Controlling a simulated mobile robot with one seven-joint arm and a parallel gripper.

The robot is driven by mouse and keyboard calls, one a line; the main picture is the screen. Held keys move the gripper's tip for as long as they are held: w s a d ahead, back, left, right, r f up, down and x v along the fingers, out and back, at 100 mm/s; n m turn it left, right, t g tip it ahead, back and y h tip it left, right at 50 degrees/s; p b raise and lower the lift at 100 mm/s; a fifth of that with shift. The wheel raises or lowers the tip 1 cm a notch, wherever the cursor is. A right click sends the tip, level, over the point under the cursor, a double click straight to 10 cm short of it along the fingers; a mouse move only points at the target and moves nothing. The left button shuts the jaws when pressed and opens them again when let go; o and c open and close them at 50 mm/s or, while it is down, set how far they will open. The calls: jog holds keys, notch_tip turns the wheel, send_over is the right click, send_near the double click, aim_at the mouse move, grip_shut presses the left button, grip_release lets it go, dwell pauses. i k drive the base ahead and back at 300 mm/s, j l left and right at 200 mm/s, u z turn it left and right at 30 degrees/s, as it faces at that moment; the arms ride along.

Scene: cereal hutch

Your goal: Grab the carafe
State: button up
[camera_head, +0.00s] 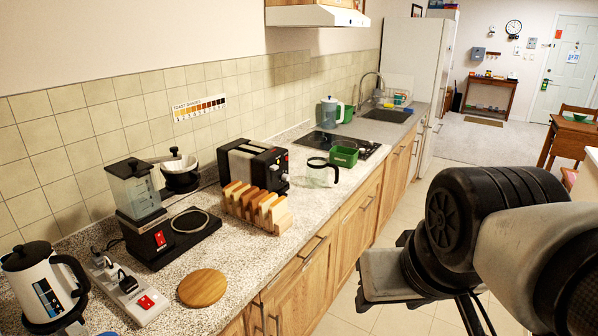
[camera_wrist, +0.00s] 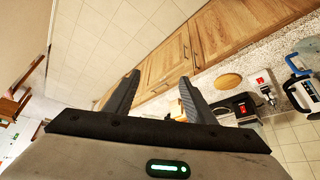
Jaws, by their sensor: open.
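The carafe (camera_head: 318,173) is clear glass with a black rim and a black handle. It stands upright on the speckled counter, between the toaster and the green container, with its handle pointing right. It looks empty. I cannot make it out in the wrist view. My gripper (camera_wrist: 158,98) is open and empty, its two dark fingers spread apart over the floor and cabinet fronts. In the head view my arm is at the lower right, out over the aisle, apart from the carafe. The fingertips cannot be made out there.
A black toaster (camera_head: 254,166) and a rack of bread slices (camera_head: 257,208) stand left of the carafe. A green container (camera_head: 344,157) is close behind it, by the cooktop (camera_head: 335,142). The coffee maker (camera_head: 150,215), wooden disc (camera_head: 202,288) and kettle (camera_head: 36,285) are nearer. The aisle floor is clear.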

aim_at(316, 167)
jog(key=i+l+u, duration=0.1)
jog(key=u, duration=0.25)
jog(key=i+l+u, duration=0.1)
jog(key=u, duration=0.25)
jog(key=i+l+u, duration=0.1)
jog(key=u, duration=0.25)
jog(key=i+l+u, duration=0.2)
jog(key=l, duration=0.15)
jog(key=l+u, duration=0.15)
jog(key=l, duration=0.2)
jog(key=i+l+u, duration=0.2)
jog(key=l, duration=0.15)
jog(key=i+l+u, duration=0.1)
jog(key=l, duration=0.45)
jog(key=l+u, duration=0.1)
jog(key=l, duration=0.45)
jog(key=i+l, duration=0.1)
jog(key=l, duration=0.45)
jog(key=i+l, duration=0.1)
jog(key=l, duration=0.95)
jog(key=i+l, duration=0.15)
jog(key=l, duration=0.4)
